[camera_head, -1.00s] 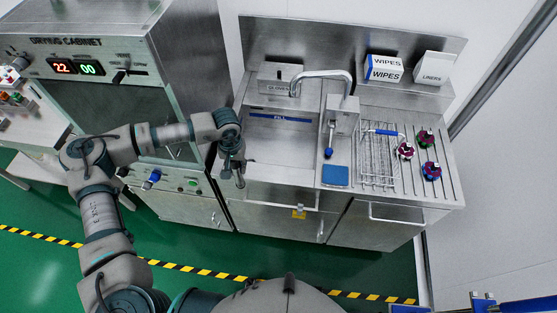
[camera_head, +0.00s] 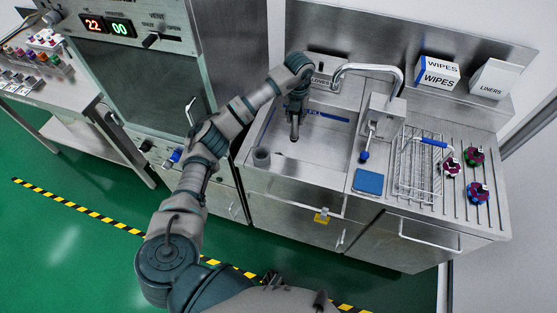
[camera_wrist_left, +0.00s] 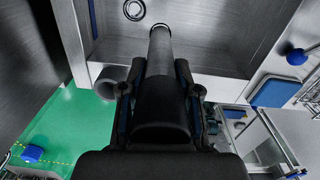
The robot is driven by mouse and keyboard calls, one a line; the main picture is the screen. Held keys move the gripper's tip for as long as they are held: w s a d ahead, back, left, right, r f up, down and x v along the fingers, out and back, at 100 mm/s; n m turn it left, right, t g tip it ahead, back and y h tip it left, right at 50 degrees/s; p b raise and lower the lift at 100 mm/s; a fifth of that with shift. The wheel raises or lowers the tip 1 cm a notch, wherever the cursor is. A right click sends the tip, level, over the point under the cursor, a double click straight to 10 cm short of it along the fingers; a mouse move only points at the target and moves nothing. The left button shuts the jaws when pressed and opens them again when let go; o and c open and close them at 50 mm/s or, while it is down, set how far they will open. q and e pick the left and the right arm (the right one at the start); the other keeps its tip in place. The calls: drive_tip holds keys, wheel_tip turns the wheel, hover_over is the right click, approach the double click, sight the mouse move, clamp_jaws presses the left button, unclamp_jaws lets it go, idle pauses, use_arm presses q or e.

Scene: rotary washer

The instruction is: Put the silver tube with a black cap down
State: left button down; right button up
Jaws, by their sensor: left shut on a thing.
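My left gripper (camera_head: 295,132) hangs over the sink basin (camera_head: 318,160), fingers pointing down. In the left wrist view my left gripper (camera_wrist_left: 161,78) is shut on the silver tube (camera_wrist_left: 160,46). The tube lies between the two fingers; its far end is light grey and points toward the basin floor. In the head view the tube is mostly hidden by the gripper. Whether its end touches the basin cannot be told. My right gripper is not in view.
A grey round cup (camera_head: 261,157) sits at the sink's left side. The faucet (camera_head: 370,72) arches over the basin. A blue sponge (camera_head: 368,182), a wire rack (camera_head: 418,165) and several coloured rotors (camera_head: 476,190) are to the right. The drying cabinet (camera_head: 130,75) stands left.

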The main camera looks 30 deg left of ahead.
use_arm(q)
drive_tip(key=s+a+f+n+b, duration=0.1)
drive_tip(key=a+f+n, duration=0.5)
drive_tip(key=f+n, duration=0.6)
wheel_tip(320, 180, down, 3)
drive_tip(key=shift+s+f+b, duration=0.15)
drive_tip(key=shift+b, duration=0.6)
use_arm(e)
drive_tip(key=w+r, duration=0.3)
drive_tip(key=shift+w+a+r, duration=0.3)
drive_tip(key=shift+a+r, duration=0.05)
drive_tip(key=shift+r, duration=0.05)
use_arm(q)
drive_tip(key=shift+f, duration=0.15)
drive_tip(key=c, duration=0.8)
unclamp_jaws()
drive_tip(key=r+p, duration=0.1)
drive_tip(key=r, duration=1.1)
drive_tip(key=shift+d+r, duration=0.2)
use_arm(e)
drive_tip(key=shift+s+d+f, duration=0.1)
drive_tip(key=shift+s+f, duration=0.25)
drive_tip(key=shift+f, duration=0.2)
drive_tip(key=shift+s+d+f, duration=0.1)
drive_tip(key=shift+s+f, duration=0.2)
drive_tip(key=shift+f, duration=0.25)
